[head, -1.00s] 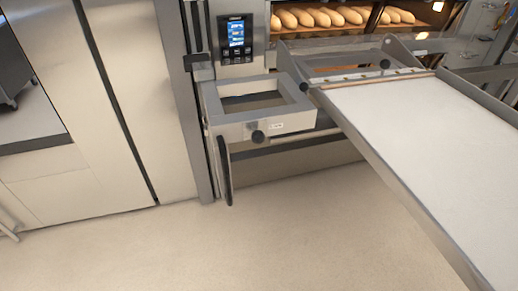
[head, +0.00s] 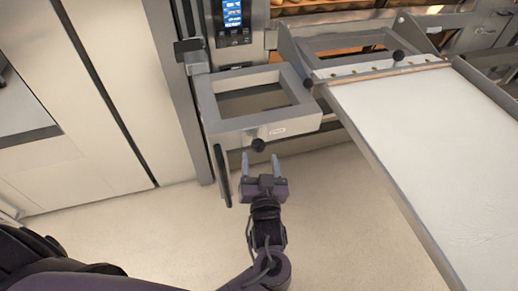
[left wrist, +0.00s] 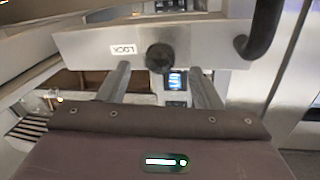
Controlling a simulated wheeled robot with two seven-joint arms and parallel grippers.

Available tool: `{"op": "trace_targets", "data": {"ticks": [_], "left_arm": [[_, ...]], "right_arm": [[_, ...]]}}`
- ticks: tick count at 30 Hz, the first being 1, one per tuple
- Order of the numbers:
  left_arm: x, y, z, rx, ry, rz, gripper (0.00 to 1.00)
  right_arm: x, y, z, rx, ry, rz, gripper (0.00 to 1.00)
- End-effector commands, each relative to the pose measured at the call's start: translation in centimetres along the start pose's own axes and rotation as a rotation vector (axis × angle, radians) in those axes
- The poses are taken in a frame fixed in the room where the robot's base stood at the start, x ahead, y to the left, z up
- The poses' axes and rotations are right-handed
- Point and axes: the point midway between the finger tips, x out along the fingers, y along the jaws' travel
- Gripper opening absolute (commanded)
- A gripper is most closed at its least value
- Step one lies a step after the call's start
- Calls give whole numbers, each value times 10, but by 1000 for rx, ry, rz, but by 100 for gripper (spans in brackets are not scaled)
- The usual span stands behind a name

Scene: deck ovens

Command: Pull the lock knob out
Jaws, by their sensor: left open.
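The lock knob (head: 258,145) is a round black knob on the front face of a grey metal frame (head: 232,131). In the left wrist view the knob (left wrist: 159,58) sits right of a white LOCK label (left wrist: 122,49). My left gripper (head: 261,157) is open, with its two fingers pointing at the knob from the front. In the left wrist view the knob shows between and beyond the fingertips; contact cannot be told. My right gripper is not in view.
A black handle (head: 222,174) hangs at the left of the frame. A long white loader belt (head: 425,140) with metal side rails slopes down at the right. A control screen (head: 232,13) is on the oven post above. The floor (head: 170,245) in front is clear.

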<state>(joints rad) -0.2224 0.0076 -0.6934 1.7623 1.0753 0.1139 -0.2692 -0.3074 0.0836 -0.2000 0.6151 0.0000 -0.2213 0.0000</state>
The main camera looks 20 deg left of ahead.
Motion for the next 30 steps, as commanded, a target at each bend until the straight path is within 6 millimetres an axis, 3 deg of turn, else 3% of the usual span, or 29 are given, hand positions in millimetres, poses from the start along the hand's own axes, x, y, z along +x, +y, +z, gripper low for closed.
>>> {"op": "trace_targets", "data": {"ticks": [7, 17, 30], "left_arm": [[31, 0, -1, 1, 1, 0, 59], [35, 0, 1, 0, -2, 1, 59], [35, 0, 1, 0, -2, 1, 2]], "right_arm": [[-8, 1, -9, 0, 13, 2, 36], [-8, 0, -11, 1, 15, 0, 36], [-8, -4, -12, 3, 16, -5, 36]]}}
